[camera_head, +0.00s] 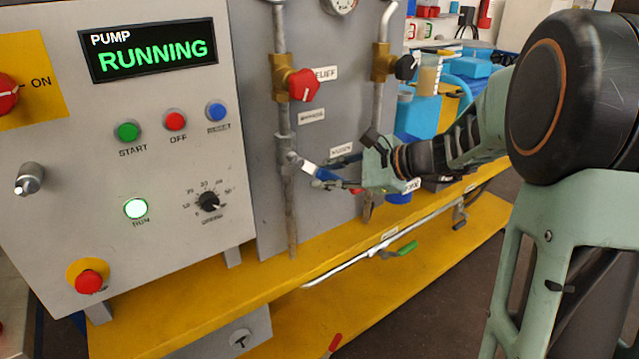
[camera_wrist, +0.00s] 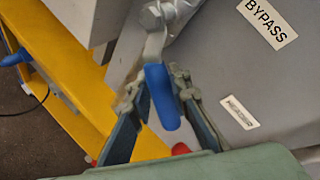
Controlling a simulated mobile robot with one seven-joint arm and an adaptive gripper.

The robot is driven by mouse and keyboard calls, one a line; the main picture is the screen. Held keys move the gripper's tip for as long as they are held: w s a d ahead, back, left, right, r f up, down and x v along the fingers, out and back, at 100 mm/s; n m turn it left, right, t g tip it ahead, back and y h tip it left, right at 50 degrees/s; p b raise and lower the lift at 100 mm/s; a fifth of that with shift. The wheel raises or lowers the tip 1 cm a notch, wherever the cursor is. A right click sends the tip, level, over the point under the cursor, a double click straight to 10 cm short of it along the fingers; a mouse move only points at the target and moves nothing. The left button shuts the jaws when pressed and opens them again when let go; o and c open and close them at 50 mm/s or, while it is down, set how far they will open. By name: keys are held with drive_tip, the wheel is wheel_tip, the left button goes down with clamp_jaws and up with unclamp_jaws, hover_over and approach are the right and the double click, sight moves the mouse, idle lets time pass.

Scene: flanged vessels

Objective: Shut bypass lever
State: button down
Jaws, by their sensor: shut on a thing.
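The bypass lever has a blue grip (camera_wrist: 162,97) on a bare metal arm, which runs to a valve body at the top of the wrist view. In the head view the lever's blue grip (camera_head: 326,175) points right and slightly down, away from the vertical pipe (camera_head: 288,205). My gripper (camera_head: 333,173) reaches in from the right and is shut on the blue grip. In the wrist view my gripper's fingers (camera_wrist: 158,92) lie on both sides of the grip. A BYPASS label (camera_wrist: 268,21) is on the grey panel beside the valve.
A red valve knob (camera_head: 303,85) and a black one (camera_head: 404,67) sit above on the pipes. The pump panel (camera_head: 160,160) at left reads RUNNING. A yellow bench (camera_head: 270,315) with a green-handled lever (camera_head: 408,248) lies below. Blue containers (camera_head: 422,115) stand behind my arm.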

drive_tip(key=shift+w+d+r+n+t+h+b, duration=0.15)
drive_tip(key=shift+d+r+n+t+h+b, duration=0.1)
drive_tip(key=shift+r+n+h+b, duration=0.25)
drive_tip(key=shift+w+d+r+n+t+h+b, duration=0.15)
drive_tip(key=shift+d+r+n+h+b, duration=0.1)
drive_tip(key=shift+r+n+h, duration=0.3)
drive_tip(key=shift+w+d+r+n+t+h+b, duration=0.15)
drive_tip(key=shift+r+n+t+h+b, duration=0.55)
drive_tip(key=shift+r+n+h, duration=0.4)
drive_tip(key=c, duration=1.8)
unclamp_jaws()
drive_tip(key=shift+o, duration=0.2)
drive_tip(key=o, duration=0.4)
drive_tip(key=r, duration=0.9)
drive_tip(key=shift+w+r, duration=0.15)
drive_tip(key=shift+w, duration=0.05)
drive_tip(key=shift+s+r, duration=0.4)
drive_tip(key=shift+r, duration=0.2)
drive_tip(key=c, duration=0.4)
drive_tip(key=shift+w, duration=0.15)
drive_tip(key=shift+f, duration=0.15)
